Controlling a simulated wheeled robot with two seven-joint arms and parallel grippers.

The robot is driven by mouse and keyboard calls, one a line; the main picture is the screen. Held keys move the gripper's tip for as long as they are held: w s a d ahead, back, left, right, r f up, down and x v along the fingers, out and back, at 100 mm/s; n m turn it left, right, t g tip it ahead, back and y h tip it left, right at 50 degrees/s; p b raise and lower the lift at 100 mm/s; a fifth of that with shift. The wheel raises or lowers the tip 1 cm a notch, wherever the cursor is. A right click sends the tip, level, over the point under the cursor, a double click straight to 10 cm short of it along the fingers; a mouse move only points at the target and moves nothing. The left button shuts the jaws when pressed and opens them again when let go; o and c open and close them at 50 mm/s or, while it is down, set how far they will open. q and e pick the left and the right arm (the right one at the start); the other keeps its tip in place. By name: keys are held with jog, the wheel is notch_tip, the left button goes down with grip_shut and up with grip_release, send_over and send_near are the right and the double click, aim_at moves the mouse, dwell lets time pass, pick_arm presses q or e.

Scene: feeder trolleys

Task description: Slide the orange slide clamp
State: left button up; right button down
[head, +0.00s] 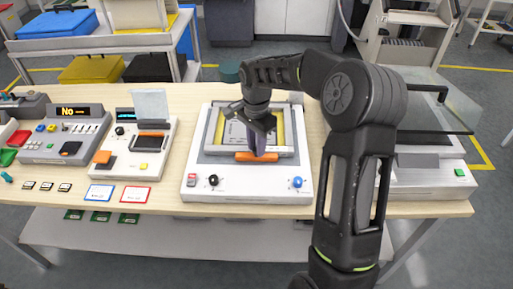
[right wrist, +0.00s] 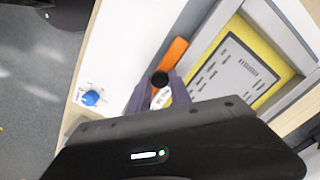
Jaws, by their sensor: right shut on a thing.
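The orange slide clamp (head: 243,157) lies across the front of the frame on the white machine (head: 250,196) in the middle of the table. My right gripper (head: 257,152) points down from above and is shut on the clamp, a little right of its middle. In the right wrist view the orange clamp (right wrist: 174,52) shows just beyond the purple-grey fingers (right wrist: 160,93). The fingers hide part of it. Inside the frame lies a grey slotted plate (right wrist: 230,72) on a yellow bed. My left gripper is not in view.
A black knob (head: 213,180) and a blue knob (head: 297,182) stand on the machine's front. Devices with displays (head: 70,135) stand at the left. A machine with a raised glass lid (head: 430,105) stands at the right. Flat cards lie along the table's front left.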

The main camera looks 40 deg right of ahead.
jog(key=shift+r, duration=0.1)
jog(key=c, duration=1.2)
grip_release()
jog(key=shift+o, duration=0.2)
notch_tip(320, 180, up, 8)
jog(key=shift+f+b, duration=0.15)
jog(key=shift+b, duration=0.3)
